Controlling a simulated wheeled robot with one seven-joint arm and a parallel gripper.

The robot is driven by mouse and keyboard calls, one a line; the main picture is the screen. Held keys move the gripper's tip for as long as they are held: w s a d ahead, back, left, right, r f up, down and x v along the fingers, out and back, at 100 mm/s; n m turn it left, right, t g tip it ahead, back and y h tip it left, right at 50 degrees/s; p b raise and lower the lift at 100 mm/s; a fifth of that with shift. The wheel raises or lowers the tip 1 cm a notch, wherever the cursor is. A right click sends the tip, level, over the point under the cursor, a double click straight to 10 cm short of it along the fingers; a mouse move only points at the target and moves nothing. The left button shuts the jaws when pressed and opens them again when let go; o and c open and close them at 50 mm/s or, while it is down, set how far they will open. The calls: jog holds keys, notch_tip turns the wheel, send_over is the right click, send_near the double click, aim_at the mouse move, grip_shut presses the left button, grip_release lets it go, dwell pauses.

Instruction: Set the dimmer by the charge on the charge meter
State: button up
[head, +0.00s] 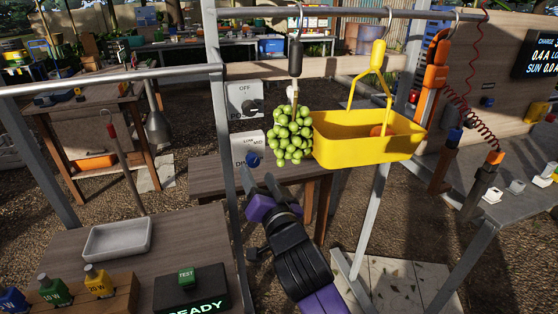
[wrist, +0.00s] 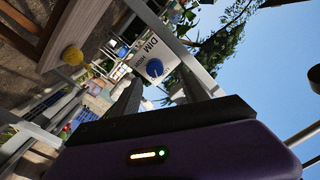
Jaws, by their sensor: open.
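The dimmer is a white panel (head: 241,147) on the metal post, with a blue knob (head: 253,161) and LOW and MID marks; my gripper and the grapes cover part of it. In the wrist view the blue knob (wrist: 155,68) shows beyond my fingers, on a panel lettered DIM. My gripper (head: 264,186) is open and empty, just below and in front of the knob; I cannot tell any contact. The charge meter (head: 538,55) is a dark display at the far right, cut off by the frame; it reads 0.4 A and SUN 0.0 A, with the charge figure out of view.
Green grapes (head: 293,135) and a yellow basket (head: 365,140) hang from the rail, close right of the dimmer. A second panel (head: 246,99) marked OFF sits above it. A bench (head: 170,245) at lower left holds a grey tray (head: 117,238) and a READY box (head: 187,290).

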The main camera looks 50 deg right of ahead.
aim_at(255, 162)
jog(key=shift+m, duration=0.7)
jog(key=shift+s+d+f+p+x, duration=0.1)
jog(key=shift+x, duration=1.2)
jog(key=shift+s+d+f+p+x, duration=0.1)
jog(key=shift+d+p+x, duration=0.05)
jog(key=shift+x, duration=1.15)
jog(key=shift+s+d+p+x, duration=0.1)
jog(key=shift+x, duration=1.2)
jog(key=shift+w, duration=0.1)
grip_shut()
